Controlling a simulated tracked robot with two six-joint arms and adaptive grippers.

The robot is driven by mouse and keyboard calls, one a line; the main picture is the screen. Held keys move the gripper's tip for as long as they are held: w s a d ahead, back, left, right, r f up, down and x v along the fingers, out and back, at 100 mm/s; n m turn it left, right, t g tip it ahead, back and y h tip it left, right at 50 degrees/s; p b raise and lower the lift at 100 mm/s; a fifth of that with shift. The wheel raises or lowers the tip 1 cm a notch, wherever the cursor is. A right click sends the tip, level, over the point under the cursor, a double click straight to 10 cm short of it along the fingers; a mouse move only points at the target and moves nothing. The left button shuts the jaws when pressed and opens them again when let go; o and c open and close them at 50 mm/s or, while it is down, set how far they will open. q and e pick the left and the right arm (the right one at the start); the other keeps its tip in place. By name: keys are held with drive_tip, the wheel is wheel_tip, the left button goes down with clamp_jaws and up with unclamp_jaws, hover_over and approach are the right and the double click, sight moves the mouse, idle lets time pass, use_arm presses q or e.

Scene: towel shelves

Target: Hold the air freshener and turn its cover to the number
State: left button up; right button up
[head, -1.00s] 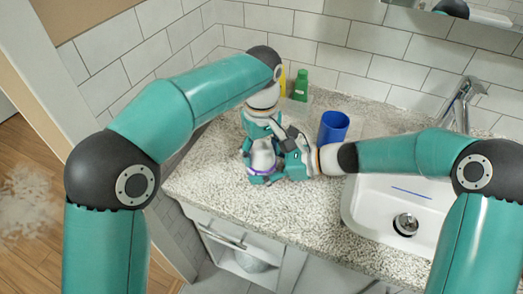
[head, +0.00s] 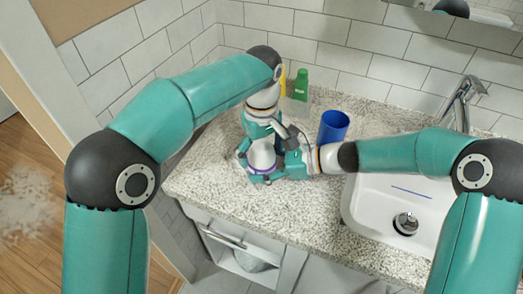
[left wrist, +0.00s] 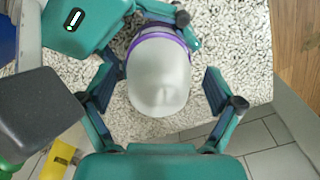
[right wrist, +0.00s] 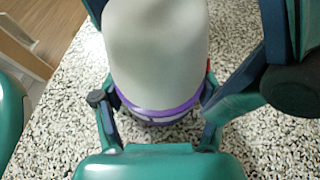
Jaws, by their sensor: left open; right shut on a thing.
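The air freshener has a whitish, rounded cover and a purple ring low down, and it stands on the speckled counter. It shows in the head view (head: 262,155), the left wrist view (left wrist: 158,75) and the right wrist view (right wrist: 157,50). My right gripper (right wrist: 160,108) is shut on its lower part, near the purple ring, from the side. My left gripper (left wrist: 158,95) is open above the cover, with its fingers on either side and gaps between them and the cover. I cannot make out any number on the cover or base.
A blue cup (head: 333,127) stands behind and right of my grippers. A green bottle (head: 300,85) and a partly hidden yellow thing (head: 282,78) stand near the tiled wall. The sink (head: 370,205) is to the right. The front counter (head: 225,195) is clear.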

sight(262, 143)
use_arm(q)
drive_tip(key=shift+r, duration=0.1)
wheel_tip(262, 143, up, 12)
drive_tip(key=shift+f, duration=0.15)
idle(0.5)
use_arm(e)
drive_tip(key=o, duration=1.4)
